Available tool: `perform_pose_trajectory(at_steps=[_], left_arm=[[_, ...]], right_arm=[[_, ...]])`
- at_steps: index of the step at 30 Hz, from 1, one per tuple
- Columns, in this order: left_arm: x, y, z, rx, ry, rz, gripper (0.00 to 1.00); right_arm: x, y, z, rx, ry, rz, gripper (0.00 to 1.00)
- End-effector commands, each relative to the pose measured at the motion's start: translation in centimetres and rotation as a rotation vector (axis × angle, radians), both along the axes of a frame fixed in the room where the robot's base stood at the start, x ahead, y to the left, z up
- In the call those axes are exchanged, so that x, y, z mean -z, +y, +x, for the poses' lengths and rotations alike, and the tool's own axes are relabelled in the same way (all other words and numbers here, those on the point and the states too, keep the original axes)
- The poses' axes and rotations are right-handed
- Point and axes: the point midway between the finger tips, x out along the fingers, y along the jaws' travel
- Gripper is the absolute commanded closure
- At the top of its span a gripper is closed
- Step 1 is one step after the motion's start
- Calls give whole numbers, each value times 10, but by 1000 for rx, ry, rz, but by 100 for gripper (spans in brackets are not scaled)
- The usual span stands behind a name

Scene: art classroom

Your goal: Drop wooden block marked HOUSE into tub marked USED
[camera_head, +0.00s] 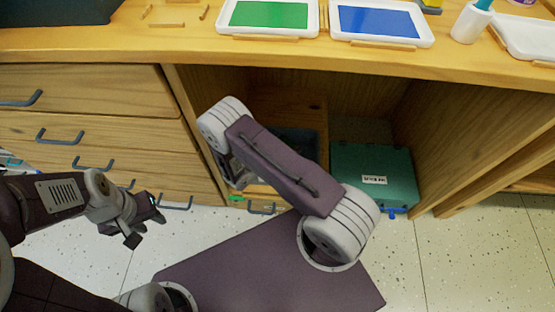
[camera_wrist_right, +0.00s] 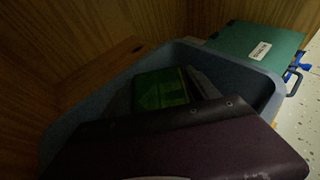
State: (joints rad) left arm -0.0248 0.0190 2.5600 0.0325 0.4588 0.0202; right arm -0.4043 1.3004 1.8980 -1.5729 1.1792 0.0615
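A blue-grey tub (camera_wrist_right: 78,122) stands inside the open cabinet bay; it shows partly behind my right arm in the head view (camera_head: 298,140). I can read no USED mark on it. In the right wrist view my right gripper (camera_wrist_right: 165,98) is over the tub's opening, its dark body covering the near part. A green patterned piece (camera_wrist_right: 160,88) shows just beyond it, next to a grey part; I cannot tell whether it is held or is the block marked HOUSE. My left gripper (camera_head: 143,219) is open and empty, in front of the drawers.
A green box (camera_head: 372,172) with an unreadable white label stands right of the tub, also in the right wrist view (camera_wrist_right: 262,45). Wooden cabinet walls close in the bay. Above, the counter (camera_head: 130,42) holds a green pad (camera_head: 268,14) and a blue pad (camera_head: 378,22).

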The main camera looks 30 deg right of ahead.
Motion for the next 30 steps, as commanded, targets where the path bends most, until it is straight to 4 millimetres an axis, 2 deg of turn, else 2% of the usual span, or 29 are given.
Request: perform_pose_trajectory(at_steps=[2, 11, 14, 18, 24, 30], left_arm=[[0, 0, 0, 0, 0, 0, 64], [-2, 0, 0, 0, 0, 0, 64], [-12, 0, 0, 0, 0, 0, 64], [-33, 0, 0, 0, 0, 0, 64], [-48, 0, 0, 0, 0, 0, 64], [-49, 0, 0, 0, 0, 0, 64]], right_arm=[[0, 0, 0, 0, 0, 0, 11], [-1, 1, 0, 0, 1, 1, 11], [-9, 12, -4, -4, 1, 1, 11], [-24, 39, -15, -7, 0, 0, 11], [-35, 70, -28, -4, 1, 0, 11], [-35, 78, -32, 0, 1, 0, 11]])
